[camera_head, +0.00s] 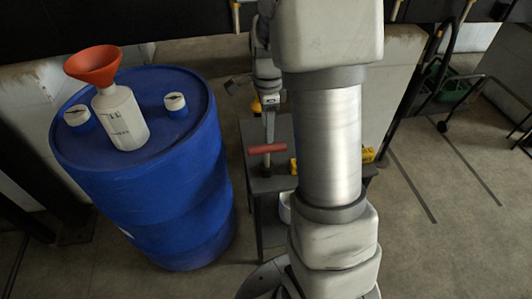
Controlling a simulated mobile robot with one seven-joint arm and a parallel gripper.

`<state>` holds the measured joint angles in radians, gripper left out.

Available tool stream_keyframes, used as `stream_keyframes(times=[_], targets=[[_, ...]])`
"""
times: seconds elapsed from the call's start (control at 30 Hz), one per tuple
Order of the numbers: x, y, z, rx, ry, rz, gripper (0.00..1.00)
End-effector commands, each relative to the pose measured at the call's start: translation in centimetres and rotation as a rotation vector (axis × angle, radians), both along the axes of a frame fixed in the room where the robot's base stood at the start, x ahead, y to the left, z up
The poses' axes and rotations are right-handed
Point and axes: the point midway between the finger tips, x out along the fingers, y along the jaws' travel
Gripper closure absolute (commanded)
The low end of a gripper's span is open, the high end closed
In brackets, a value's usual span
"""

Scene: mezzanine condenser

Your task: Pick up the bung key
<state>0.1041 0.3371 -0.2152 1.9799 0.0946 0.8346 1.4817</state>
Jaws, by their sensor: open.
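A tool with a red crossbar handle (267,149), which looks like the bung key, is at the dark stand in the middle of the view. A short stem shows below the handle; its lower end is hard to make out. My gripper (270,128) is directly above the red handle, pointing down. It is small and partly merged with the dark background. Its jaws are open, and I cannot tell whether a finger touches the handle. My own arm crosses the middle and hides the right part of the stand.
A blue drum (185,215) stands at left, with a white bottle (121,118), an orange funnel (93,64) and two white-capped bungs on top. A yellow object (367,154) lies on the dark stand (262,184). Floor at right is largely clear; dark tube frames stand beyond.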

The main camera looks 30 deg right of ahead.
Motion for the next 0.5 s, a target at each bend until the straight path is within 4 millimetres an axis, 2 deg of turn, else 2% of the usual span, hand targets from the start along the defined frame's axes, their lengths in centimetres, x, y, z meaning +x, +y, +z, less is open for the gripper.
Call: stream_keyframes(times=[0.03,0.2,0.3,0.5], targets=[[-0.1,0.0,-1.6,0.001,0.005,0.000,0.38],[0.0,0.0,-4.9,0.002,0.003,0.000,0.38],[0.0,0.0,-6.2,0.001,0.001,0.001,0.38],[0.1,0.0,-7.1,0.001,0.000,0.002,0.38]])
